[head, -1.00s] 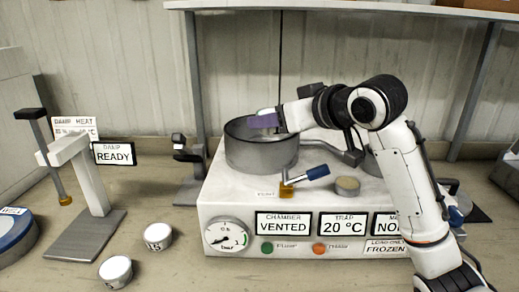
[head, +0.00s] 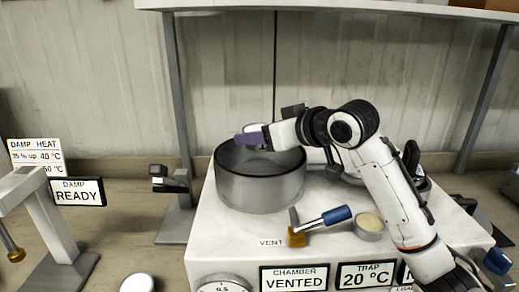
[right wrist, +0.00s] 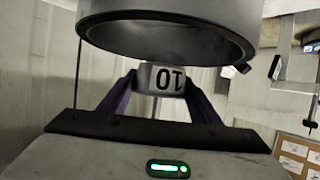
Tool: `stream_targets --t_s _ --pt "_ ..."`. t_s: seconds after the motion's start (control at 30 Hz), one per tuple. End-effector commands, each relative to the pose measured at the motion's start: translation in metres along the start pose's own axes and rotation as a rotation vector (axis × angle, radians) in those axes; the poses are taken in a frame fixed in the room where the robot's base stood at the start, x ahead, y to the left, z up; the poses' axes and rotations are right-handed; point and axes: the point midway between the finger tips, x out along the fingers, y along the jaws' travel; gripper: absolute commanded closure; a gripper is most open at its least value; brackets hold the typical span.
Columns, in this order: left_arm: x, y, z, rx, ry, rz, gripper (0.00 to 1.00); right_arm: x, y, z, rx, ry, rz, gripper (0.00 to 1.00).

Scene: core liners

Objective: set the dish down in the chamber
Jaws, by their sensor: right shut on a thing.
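The chamber (head: 260,190) is an open grey metal cylinder on the white unit; its display reads VENTED. My right gripper (head: 252,137) reaches in from the right, its purple fingers at the chamber's back rim in the head view. It is shut on a small pale dish (head: 256,128), mostly hidden there behind a finger. In the right wrist view the dish (right wrist: 162,79) shows the number 10, upside down, between the fingers (right wrist: 161,95). The chamber's rim (right wrist: 165,47) is close by; the dish looks outside it, above the opening. My left gripper is not in view.
A blue-handled vent valve (head: 325,217) and a small round tan-topped container (head: 369,226) are on the unit in front of the chamber. Another white dish (head: 137,283) is cut off at the bottom. A grey stand (head: 50,225) is at left.

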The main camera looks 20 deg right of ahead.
Motion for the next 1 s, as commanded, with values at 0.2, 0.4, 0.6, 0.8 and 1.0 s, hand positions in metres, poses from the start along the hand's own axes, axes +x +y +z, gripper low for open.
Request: stream_targets --t_s 0.2,0.4,0.6,0.8,1.0 --pt "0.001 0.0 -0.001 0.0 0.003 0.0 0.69 0.011 0.0 0.028 0.001 -0.003 -0.001 0.69" --pt "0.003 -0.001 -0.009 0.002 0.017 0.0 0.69 0.013 0.0 0.031 -0.001 0.002 0.0 0.69" --pt "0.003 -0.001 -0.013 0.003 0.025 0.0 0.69 0.014 0.0 0.034 0.0 0.0 0.0 0.69" --pt "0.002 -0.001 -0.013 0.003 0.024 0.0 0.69 0.016 0.0 0.04 0.0 0.0 0.0 0.69" --pt "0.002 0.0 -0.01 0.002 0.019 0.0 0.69 0.017 0.0 0.042 -0.001 0.001 0.001 0.69"
